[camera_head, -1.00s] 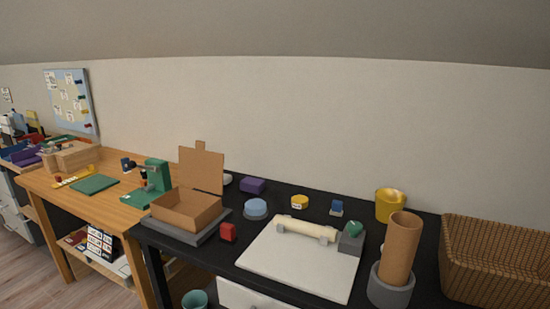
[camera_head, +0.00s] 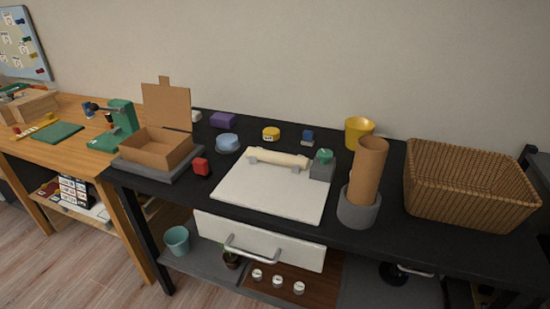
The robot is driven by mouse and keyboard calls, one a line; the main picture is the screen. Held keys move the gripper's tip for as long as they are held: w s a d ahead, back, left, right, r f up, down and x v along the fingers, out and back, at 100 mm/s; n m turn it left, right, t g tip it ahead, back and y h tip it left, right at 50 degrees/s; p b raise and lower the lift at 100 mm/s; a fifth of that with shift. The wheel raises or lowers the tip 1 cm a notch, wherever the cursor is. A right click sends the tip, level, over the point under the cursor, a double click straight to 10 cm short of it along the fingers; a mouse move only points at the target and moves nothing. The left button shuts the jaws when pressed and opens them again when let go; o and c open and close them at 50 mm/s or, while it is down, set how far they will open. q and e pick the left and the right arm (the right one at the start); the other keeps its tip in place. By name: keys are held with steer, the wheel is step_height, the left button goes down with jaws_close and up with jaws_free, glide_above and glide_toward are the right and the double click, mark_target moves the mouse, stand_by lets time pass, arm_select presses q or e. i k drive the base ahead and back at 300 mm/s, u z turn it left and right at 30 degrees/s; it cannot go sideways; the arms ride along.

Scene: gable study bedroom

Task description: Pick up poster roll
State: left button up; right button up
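The poster roll looks to be the cream-coloured roll (camera_head: 279,158) lying on its side near the back of a white board (camera_head: 270,195) on the black desk. It rests on small grey supports, with a grey block (camera_head: 321,168) carrying a green piece at its right end. A brown cardboard tube (camera_head: 368,170) stands upright in a grey round holder (camera_head: 358,208) to the right of the board. Neither of my grippers shows in the head view.
An open cardboard box (camera_head: 157,147) stands on the left of the black desk (camera_head: 390,225), beside a red block (camera_head: 201,166). A wicker basket (camera_head: 465,185) and a yellow cup (camera_head: 358,132) stand on the right. A white drawer (camera_head: 260,240) with a handle is under the desk.

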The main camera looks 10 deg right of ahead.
mark_target(276, 158)
steer(key=u, duration=3.25)
steer(key=k, duration=0.8)
steer(key=z, duration=2.1)
steer(key=i, duration=0.3)
steer(key=u, duration=0.05)
